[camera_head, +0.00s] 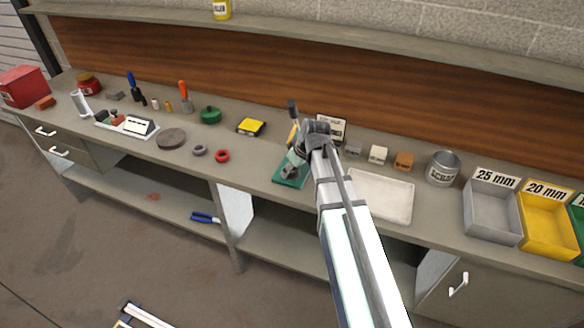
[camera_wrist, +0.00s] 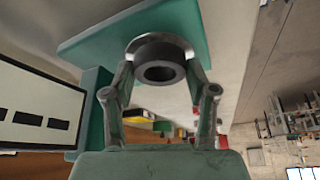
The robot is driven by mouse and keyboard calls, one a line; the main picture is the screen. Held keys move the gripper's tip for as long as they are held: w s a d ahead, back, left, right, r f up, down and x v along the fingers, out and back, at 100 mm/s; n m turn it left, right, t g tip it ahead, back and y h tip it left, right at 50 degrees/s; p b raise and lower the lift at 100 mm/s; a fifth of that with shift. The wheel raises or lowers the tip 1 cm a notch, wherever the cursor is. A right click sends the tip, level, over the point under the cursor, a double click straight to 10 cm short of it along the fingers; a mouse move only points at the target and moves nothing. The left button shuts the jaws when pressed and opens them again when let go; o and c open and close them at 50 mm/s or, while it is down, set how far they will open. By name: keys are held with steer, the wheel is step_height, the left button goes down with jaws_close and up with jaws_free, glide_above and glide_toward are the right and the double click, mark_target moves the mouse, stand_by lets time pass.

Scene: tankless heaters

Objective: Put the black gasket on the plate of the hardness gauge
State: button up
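The hardness gauge has a green base (camera_head: 291,171), partly hidden by my arm in the head view. In the wrist view its green body (camera_wrist: 90,38) carries a round grey plate (camera_wrist: 178,40) and a white display (camera_wrist: 38,105) with black dashes. The black gasket (camera_wrist: 160,73) lies between my fingertips, in front of the plate. My gripper (camera_wrist: 160,68) appears closed on its two sides; whether the gasket touches the plate cannot be told. In the head view my gripper (camera_head: 292,170) is over the gauge and the gasket cannot be made out.
A grey ring (camera_head: 199,150) and a red ring (camera_head: 222,156) lie left of the gauge. A pale tray (camera_head: 382,216), a scrap can (camera_head: 442,168), a grey 25 mm bin (camera_head: 492,226) and a yellow 20 mm bin (camera_head: 548,240) stand right. Small blocks stand behind the tray.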

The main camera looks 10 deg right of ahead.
steer(key=o, duration=0.4)
steer(key=shift+c, duration=0.2)
steer(key=shift+r, duration=0.1)
steer(key=b+v, duration=0.2)
steer(key=v, duration=1)
